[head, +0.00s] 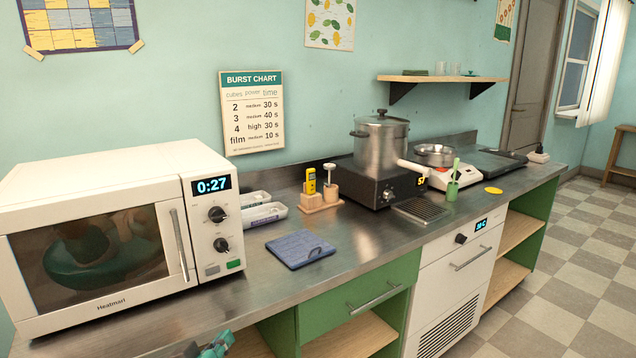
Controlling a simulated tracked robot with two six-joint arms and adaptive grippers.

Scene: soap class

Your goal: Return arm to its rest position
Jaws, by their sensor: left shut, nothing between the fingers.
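My left gripper (217,343) shows at the bottom edge of the head view, in front of the counter's front edge and below the microwave. Only its teal and dark tip end is in the picture; it is shut with nothing in it. The rest of the left arm is below the frame. My right gripper and right arm are not in view.
A white microwave (90,165) showing 0:27 stands on the steel counter (240,300) at left. A folded blue cloth (300,248) lies near the front edge. A steel pot (381,143) stands on a black heater. A green drawer (358,306) is under the counter.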

